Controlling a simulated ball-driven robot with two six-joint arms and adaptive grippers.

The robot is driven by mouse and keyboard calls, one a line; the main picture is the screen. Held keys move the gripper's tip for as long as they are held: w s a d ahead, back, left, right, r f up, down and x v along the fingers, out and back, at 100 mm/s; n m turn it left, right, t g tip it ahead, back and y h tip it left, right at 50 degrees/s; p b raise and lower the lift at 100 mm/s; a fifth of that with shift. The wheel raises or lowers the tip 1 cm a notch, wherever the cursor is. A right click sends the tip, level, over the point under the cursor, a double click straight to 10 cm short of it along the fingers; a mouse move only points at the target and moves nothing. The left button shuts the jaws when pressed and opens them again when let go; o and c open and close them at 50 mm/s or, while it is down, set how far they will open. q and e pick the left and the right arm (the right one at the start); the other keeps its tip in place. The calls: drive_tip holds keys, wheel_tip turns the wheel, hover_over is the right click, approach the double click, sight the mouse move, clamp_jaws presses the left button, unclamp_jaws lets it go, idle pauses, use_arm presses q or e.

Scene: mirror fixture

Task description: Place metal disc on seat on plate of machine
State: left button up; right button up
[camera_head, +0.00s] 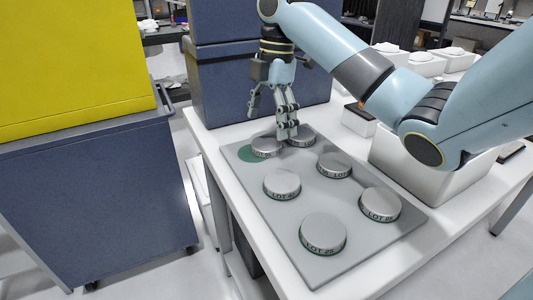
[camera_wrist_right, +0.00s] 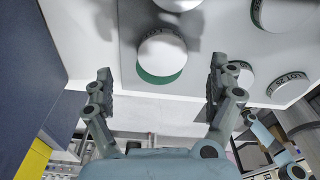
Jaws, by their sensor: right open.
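A grey plate (camera_head: 240,175) lies on the white table and carries several silver metal discs with "LOT" lettering on their rims. One disc (camera_head: 265,146) at the plate's far left sits shifted off a green round seat (camera_head: 246,154), part of which shows beside it. My right gripper (camera_head: 272,122) is above this disc, fingers down. In the right wrist view the gripper (camera_wrist_right: 160,83) is open and empty, with a disc (camera_wrist_right: 162,53) and a green crescent (camera_wrist_right: 158,77) ahead between its fingers.
Other discs sit close by, at the far edge (camera_head: 301,135), middle (camera_head: 282,184) and front (camera_head: 323,232). A blue cabinet (camera_head: 230,80) stands behind the table. A white bin (camera_head: 400,170) is to the right, and a blue-and-yellow cabinet (camera_head: 95,210) to the left.

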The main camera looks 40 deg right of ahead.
sight(267, 143)
drive_tip(key=f, duration=0.4)
drive_tip(key=shift+s+a+f+b, duration=0.1)
drive_tip(key=shift+a+f+b, duration=0.05)
drive_tip(key=shift+a+b, duration=0.2)
drive_tip(key=shift+c, duration=0.2)
drive_tip(key=c, duration=1.5)
drive_tip(key=shift+o, duration=0.2)
